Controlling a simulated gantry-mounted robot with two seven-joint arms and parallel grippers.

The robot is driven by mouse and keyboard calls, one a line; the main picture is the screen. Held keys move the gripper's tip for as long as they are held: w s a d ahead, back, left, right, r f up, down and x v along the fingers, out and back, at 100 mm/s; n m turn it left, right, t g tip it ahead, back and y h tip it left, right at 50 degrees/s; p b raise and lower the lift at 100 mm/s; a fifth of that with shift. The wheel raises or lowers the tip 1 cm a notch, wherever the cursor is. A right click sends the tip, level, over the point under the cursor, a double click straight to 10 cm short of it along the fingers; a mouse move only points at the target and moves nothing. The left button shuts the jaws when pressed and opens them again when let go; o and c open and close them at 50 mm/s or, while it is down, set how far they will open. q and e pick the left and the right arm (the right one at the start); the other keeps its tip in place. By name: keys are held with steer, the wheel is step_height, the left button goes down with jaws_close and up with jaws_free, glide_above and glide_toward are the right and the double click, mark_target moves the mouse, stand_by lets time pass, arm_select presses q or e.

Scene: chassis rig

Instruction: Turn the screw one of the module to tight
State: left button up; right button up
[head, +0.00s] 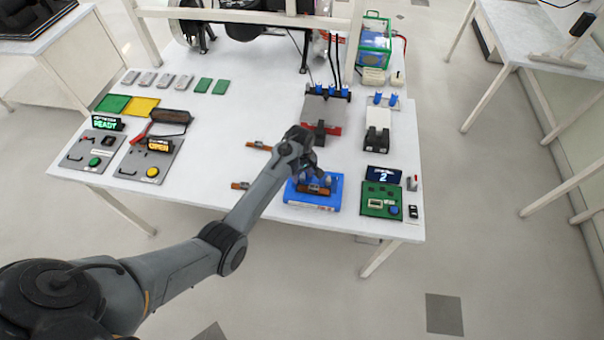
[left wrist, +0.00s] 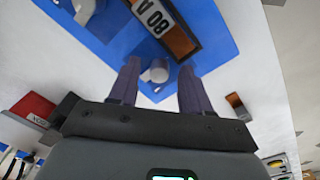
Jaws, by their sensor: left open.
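My left gripper (head: 313,172) is above the base from the back left, pointing down. In the left wrist view its two fingers (left wrist: 160,76) are spread apart. A small grey-white cylindrical head, perhaps screw one (left wrist: 158,71), shows between the fingers, apart from both. A second pale round piece (left wrist: 84,10) shows at the top left there. The gripper hides part of the module in the head view. My right gripper is not in view.
Small brown pieces (head: 240,185) lie left of the base. A green board (head: 380,202) with a display showing 2 stands to its right. A red and black fixture (head: 322,128) is behind the gripper. Two control panels (head: 150,165) stand at the left.

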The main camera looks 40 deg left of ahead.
arm_select(q)
steer(key=shift+c, duration=0.3)
jaws_close()
